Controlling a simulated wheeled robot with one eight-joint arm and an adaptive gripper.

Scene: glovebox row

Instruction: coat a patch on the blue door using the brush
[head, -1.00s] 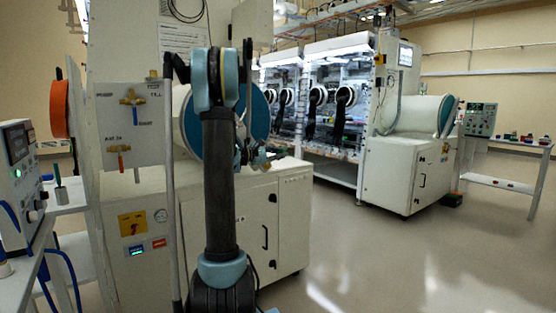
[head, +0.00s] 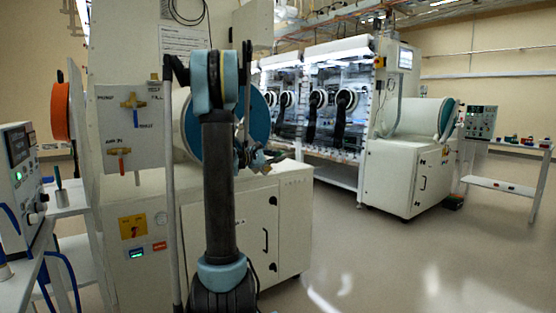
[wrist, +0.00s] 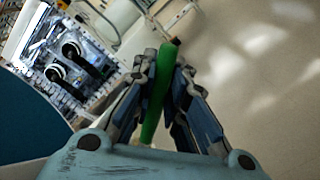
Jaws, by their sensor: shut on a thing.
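The blue door (head: 260,118) is the round face of the near cylinder, partly hidden behind my arm in the head view. In the wrist view its dark blue surface (wrist: 28,122) fills the lower left. My gripper (wrist: 163,62) is shut on a green rod-like handle, which I take for the brush (wrist: 159,88). Its bristles cannot be made out. In the head view my gripper (head: 257,158) is small and dark in front of the door's right part. Whether the brush touches the door cannot be told.
A white cabinet (head: 292,225) stands under the near cylinder. A valve panel (head: 127,125) and an instrument (head: 18,165) are at left. Lit gloveboxes (head: 335,90) and a second cylinder (head: 415,115) stand farther back.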

